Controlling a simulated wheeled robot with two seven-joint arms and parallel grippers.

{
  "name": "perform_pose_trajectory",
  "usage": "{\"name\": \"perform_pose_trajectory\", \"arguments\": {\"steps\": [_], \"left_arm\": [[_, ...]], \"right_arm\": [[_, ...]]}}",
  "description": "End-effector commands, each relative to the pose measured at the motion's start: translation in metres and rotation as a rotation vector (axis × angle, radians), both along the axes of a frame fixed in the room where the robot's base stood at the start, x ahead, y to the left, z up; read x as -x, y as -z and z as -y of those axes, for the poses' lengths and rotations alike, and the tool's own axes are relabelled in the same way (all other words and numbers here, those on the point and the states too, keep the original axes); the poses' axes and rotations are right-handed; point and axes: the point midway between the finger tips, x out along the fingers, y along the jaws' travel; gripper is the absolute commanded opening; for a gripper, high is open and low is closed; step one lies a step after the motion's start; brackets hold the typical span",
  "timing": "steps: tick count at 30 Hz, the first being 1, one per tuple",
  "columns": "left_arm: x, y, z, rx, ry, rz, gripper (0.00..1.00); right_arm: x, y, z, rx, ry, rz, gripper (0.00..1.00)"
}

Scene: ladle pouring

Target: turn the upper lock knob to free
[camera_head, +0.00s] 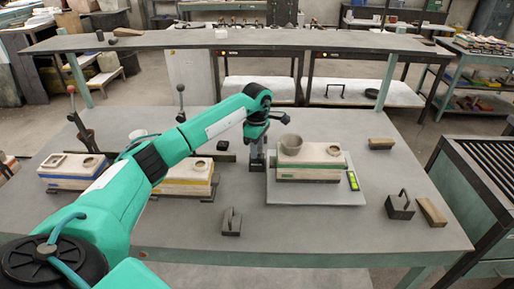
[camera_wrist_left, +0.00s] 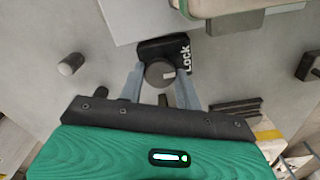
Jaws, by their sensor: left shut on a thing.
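In the left wrist view a round grey knob (camera_wrist_left: 159,74) sits on a black base (camera_wrist_left: 160,50) with the white word "Lock" on its right side. A pale mark on the knob's face lies on the side toward that word. My left gripper (camera_wrist_left: 160,82) has one finger on each side of the knob and is shut on it. In the head view my left gripper (camera_head: 257,158) points down at the table, just left of the pale mould block (camera_head: 312,160); the knob is hidden there. My right gripper is not in view.
Two more moulds (camera_head: 187,180) (camera_head: 72,172) stand left. Dark handled weights (camera_head: 232,222) (camera_head: 400,206) stand in front and right.

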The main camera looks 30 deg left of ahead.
Motion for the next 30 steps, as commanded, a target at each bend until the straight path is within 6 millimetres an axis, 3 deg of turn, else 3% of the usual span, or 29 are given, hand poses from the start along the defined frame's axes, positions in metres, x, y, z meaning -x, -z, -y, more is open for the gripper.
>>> {"name": "perform_pose_trajectory", "arguments": {"steps": [11,30], "left_arm": [[0.000,-0.001,0.000,0.001,-0.150,0.001,0.11],[0.000,-0.001,0.000,0.000,-0.741,0.001,0.11]], "right_arm": [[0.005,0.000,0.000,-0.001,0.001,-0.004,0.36],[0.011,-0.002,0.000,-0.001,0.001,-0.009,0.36]]}}
